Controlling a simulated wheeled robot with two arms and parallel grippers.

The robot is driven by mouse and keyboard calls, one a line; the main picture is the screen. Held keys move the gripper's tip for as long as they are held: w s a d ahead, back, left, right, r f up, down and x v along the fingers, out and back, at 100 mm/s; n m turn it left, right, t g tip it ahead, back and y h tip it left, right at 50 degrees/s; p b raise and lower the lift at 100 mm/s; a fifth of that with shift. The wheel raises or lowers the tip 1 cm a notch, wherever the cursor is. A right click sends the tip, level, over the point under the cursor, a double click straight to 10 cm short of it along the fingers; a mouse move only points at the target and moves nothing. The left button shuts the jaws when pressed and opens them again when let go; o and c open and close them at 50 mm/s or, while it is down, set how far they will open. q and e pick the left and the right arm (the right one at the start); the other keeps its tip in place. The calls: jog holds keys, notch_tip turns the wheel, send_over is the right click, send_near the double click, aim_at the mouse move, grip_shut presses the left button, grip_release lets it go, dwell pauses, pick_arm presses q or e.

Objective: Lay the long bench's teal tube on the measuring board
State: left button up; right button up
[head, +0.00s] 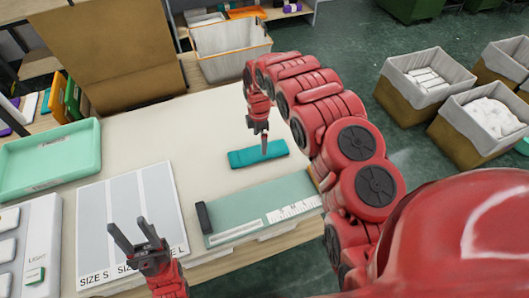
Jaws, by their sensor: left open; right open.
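The teal tube (243,158) lies flat on the pale bench top (150,125), behind the measuring board. The measuring board (235,212) is a green-grey board with a dark block at its left end and a white ruler strip along its front. Nothing lies on its open surface. My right gripper (265,147) points down at the teal tube, its fingers overlapping the tube in the view; I cannot tell whether they touch it. It is open. My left gripper (126,236) is open and empty, over the front of the size chart.
The size chart (126,200) with grey columns lies left of the measuring board. A mint tray (88,187) stands at the far left, a white panel (48,215) in front of it. A lined basket (235,70) stands behind the bench. Bench top around the tube is clear.

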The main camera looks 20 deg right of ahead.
aim_at(260, 151)
jog(key=shift+s+f, duration=0.1)
jog(key=shift+f, duration=0.1)
jog(key=shift+f+p, duration=0.9)
jog(key=shift+f, duration=0.05)
jog(key=shift+f+p, duration=0.45)
jog(key=shift+f, duration=1.3)
jog(key=shift+c, duration=0.2)
jog(key=c, duration=1)
jog(key=shift+r, duration=0.2)
